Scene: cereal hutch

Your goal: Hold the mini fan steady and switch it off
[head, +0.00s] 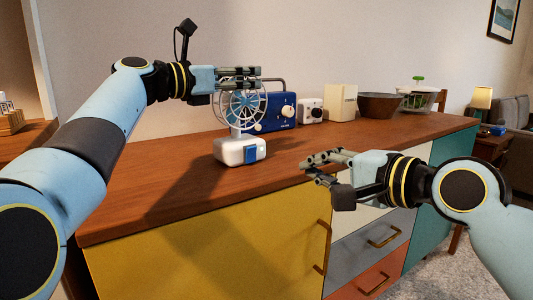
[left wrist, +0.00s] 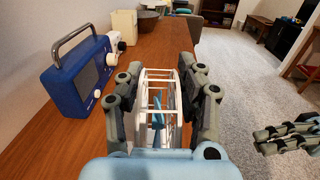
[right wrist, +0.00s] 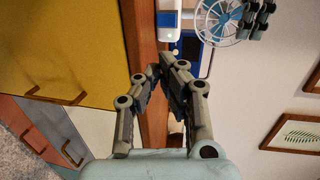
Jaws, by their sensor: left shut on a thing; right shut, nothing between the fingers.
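The mini fan (head: 240,151) stands upright on the wooden hutch top, with a white base, a blue rocker switch (head: 251,154) on its front face and a round wire cage (head: 243,108). My left gripper (head: 258,77) is shut on the top of the cage; the left wrist view shows its fingers on both sides of the cage (left wrist: 158,88). My right gripper (head: 306,170) is shut and empty, in front of and to the right of the fan base, apart from it. The right wrist view shows the fan base (right wrist: 169,22) beyond its fingertips (right wrist: 163,68).
A blue radio (head: 275,112) stands close behind the fan. A white box-shaped item (head: 311,110), a cream canister (head: 342,102), a brown bowl (head: 379,106) and a colander (head: 418,97) stand farther right. The hutch top (head: 190,185) is clear around the fan's front.

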